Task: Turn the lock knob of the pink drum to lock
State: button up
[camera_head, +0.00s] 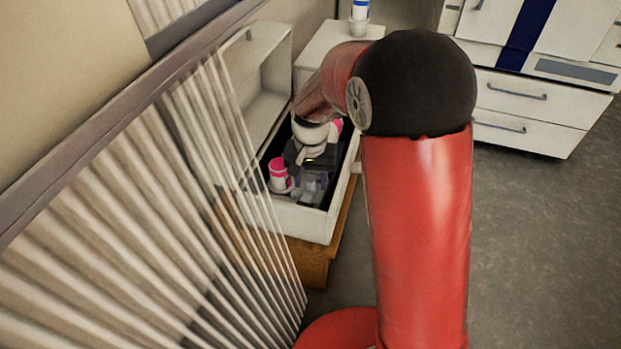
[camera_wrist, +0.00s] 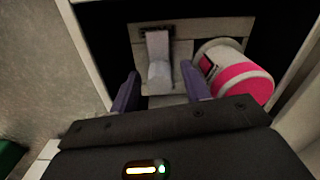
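A white drum with a pink band (camera_wrist: 243,82) lies at the right in the wrist view. A pink and white piece (camera_head: 278,176) shows left of my gripper in the head view. A grey lever-like knob (camera_wrist: 158,45) stands on a light panel (camera_wrist: 205,30) beside the drum; whether it is the drum's lock knob, I cannot tell. My gripper (camera_wrist: 160,76) is open, with one purple finger on each side of the knob's lower end. Contact is not clear. In the head view my gripper (camera_head: 312,186) is down inside a white box, and my arm hides part of it.
The white open box (camera_head: 305,222) has walls close around my gripper and stands on a wooden base (camera_head: 308,262). A slatted panel (camera_head: 150,200) is close on the left. White drawers (camera_head: 530,105) stand at the back right. The grey floor at the right is clear.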

jog(key=c, duration=0.9)
jog(key=shift+m, duration=0.3)
jog(key=m+p, duration=0.2)
jog(key=m, duration=0.1)
jog(key=shift+r+m, duration=0.15)
jog(key=shift+m, duration=0.15)
jog(key=m+p, duration=0.3)
jog(key=m, duration=0.2)
jog(key=m+p, duration=0.4)
jog(key=m, duration=0.1)
jog(key=shift+m, duration=0.4)
jog(key=shift+m+p, duration=1.4)
jog(key=shift+m, duration=0.1)
